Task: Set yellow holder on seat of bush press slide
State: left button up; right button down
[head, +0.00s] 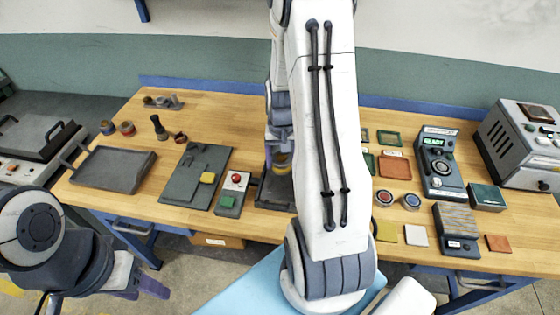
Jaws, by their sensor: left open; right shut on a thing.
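My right arm reaches down the middle of the head view. Its gripper (280,146) points down over a dark press (268,196) on the bench and is shut on a yellow holder (283,160). The arm covers the right side of the holder and much of the press. The slide and its seat cannot be made out clearly, and I cannot tell whether the holder touches the press. My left gripper (150,287) is open and empty at the lower left, in front of the bench and away from the press.
Left of the press are a control box with a red button (236,180), a grey fixture plate with a yellow block (208,178) and a dark tray (115,168). Right of my arm stand a meter (438,165), small trays and coloured pads. Bare wood shows behind the plate.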

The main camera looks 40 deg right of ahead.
jog(key=shift+f+b, duration=2.1)
jog(key=shift+f, duration=0.4)
jog(key=shift+f+b, duration=0.75)
jog(key=shift+f, duration=0.4)
grip_release()
jog(key=shift+r, duration=0.1)
notch_tip(320, 180, up, 8)
jog(key=p, duration=0.7)
